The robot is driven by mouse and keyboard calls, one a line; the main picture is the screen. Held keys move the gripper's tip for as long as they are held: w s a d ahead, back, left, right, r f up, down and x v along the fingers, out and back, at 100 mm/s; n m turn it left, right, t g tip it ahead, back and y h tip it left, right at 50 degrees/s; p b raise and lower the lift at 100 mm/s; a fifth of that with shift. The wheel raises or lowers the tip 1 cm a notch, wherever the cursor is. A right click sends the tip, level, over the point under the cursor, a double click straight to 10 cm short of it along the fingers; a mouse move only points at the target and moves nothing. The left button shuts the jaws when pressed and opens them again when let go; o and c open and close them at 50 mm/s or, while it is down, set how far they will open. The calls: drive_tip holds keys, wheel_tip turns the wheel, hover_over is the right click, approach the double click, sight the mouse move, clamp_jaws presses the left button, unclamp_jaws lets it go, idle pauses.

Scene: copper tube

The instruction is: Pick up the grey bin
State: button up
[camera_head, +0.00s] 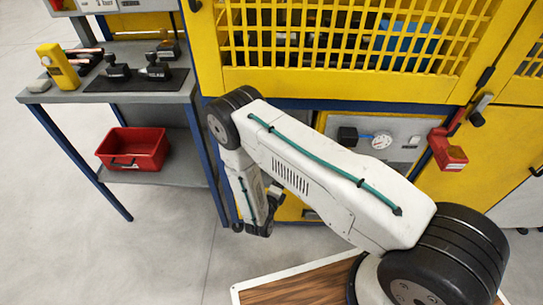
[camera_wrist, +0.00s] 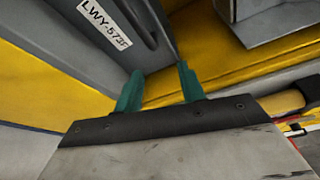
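In the wrist view, a dark grey body with a white label reading "LWY-573F" (camera_wrist: 85,48) fills the upper left; it looks like the grey bin, but only part of it shows. My gripper (camera_wrist: 160,86) has two teal fingers spread apart, with yellow surface seen between them. The left finger is close beside the grey body; I cannot tell whether they touch. In the head view, my gripper (camera_head: 262,218) hangs low in front of the yellow cabinet. I cannot make out the grey bin there; my arm covers part of that area.
A red bin (camera_head: 133,148) sits on the lower shelf of the workbench at left, with tools and a yellow device (camera_head: 58,67) on top. The yellow cabinet (camera_head: 470,135) has a gauge and a red holder. Another grey part (camera_wrist: 285,22) stands upper right in the wrist view.

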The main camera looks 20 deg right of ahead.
drive_tip(key=shift+n, duration=0.6)
drive_tip(key=x, duration=0.5)
drive_tip(key=a+x, duration=0.1)
drive_tip(key=x, duration=0.2)
drive_tip(key=shift+w+f, duration=0.15)
drive_tip(key=shift+w, duration=0.15)
clamp_jaws()
drive_tip(key=shift+a, duration=0.1)
idle(0.4)
